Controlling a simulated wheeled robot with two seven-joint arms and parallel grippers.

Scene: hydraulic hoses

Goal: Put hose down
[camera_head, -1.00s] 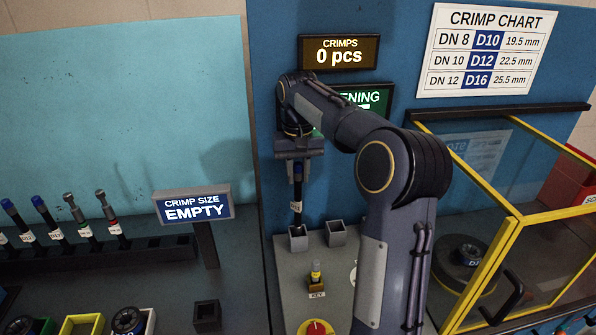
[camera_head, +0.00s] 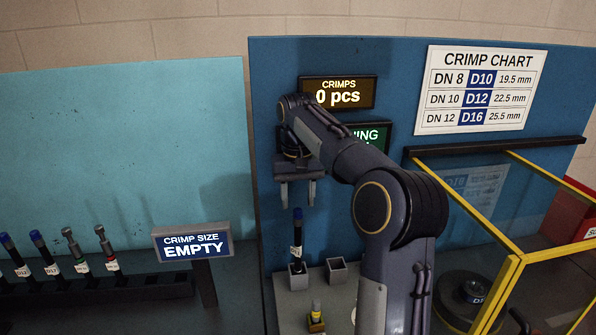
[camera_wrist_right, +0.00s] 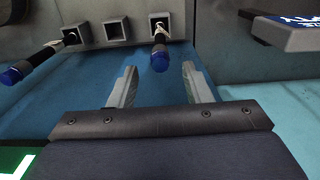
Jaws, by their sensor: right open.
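A black hose with a blue cap and a white label (camera_head: 297,238) stands upright in a small grey square holder (camera_head: 298,276) on the bench. It also shows in the right wrist view (camera_wrist_right: 160,50), its blue end toward the camera and its other end in a holder. My right gripper (camera_head: 297,202) is open and empty just above the blue cap. In the right wrist view its two fingers (camera_wrist_right: 160,88) stand apart, with the hose beyond and between them, apart from both. My left gripper is not in view.
A second square holder (camera_head: 336,270) beside the hose is empty. A rack (camera_head: 100,287) with several hoses is at left, near the crimp size sign (camera_head: 192,243) reading EMPTY. A yellow-framed guard (camera_head: 507,265) stands at right.

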